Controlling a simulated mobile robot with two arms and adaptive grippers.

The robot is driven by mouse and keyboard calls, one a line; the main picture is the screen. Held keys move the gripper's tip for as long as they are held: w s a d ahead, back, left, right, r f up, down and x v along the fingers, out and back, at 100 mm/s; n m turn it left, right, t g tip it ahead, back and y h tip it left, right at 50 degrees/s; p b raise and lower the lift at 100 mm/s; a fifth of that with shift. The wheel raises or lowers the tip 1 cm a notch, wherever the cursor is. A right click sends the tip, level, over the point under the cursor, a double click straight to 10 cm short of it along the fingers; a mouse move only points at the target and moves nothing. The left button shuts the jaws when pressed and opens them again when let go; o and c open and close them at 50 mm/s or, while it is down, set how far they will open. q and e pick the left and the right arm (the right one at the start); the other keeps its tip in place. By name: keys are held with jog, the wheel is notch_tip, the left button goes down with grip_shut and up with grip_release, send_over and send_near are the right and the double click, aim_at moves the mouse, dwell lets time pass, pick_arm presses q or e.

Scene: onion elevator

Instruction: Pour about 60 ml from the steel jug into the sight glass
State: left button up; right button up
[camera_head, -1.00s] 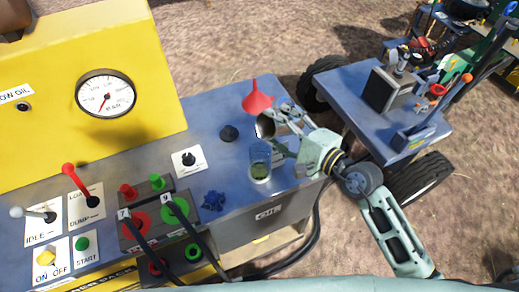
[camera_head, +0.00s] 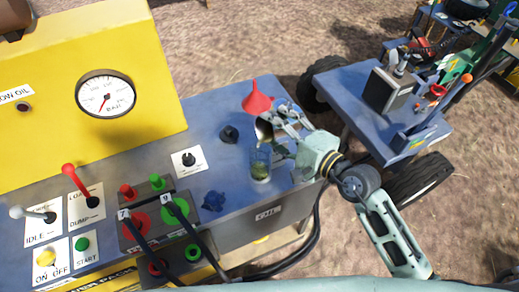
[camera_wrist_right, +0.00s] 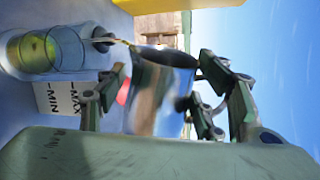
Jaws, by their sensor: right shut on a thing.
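My right gripper (camera_head: 280,128) is shut on the steel jug (camera_head: 264,131) and holds it tilted above the sight glass (camera_head: 260,166). In the right wrist view the shiny jug (camera_wrist_right: 162,95) sits between the fingers of the gripper (camera_wrist_right: 165,100). Its lip points toward the clear sight glass (camera_wrist_right: 68,50), and a thin yellowish streak shows at the lip. Yellow-green liquid is in the lower part of the glass. A card with MIN and MAX marks (camera_wrist_right: 58,98) is beside it. The exact liquid level is hard to read. My left gripper is not in view.
A red funnel (camera_head: 257,98) stands just behind the jug. The yellow gauge panel (camera_head: 150,90) and levers are further left. A blue cart (camera_head: 350,85) stands at right.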

jog(key=shift+w+d+r, duration=0.1)
jog(key=shift+d, duration=0.05)
jog(key=shift+r+n+p, duration=0.2)
jog(key=shift+n+p, duration=0.2)
jog(key=shift+n, duration=0.2)
dwell(1.9)
jog(key=shift+a+f, duration=0.1)
jog(key=shift+a, duration=0.1)
dwell(0.3)
jog(key=shift+d+f+b, duration=0.15)
jog(key=shift+d+b, duration=0.05)
jog(key=shift+b, duration=0.15)
jog(key=shift+w+d+m+b, duration=0.2)
jog(key=shift+d+m+b, duration=0.1)
jog(key=shift+m, duration=0.6)
jog(key=shift+w+r+m+p, duration=0.1)
jog(key=shift+r+m+p, duration=0.25)
jog(key=shift+r+m, duration=0.15)
jog(key=shift+f, duration=0.1)
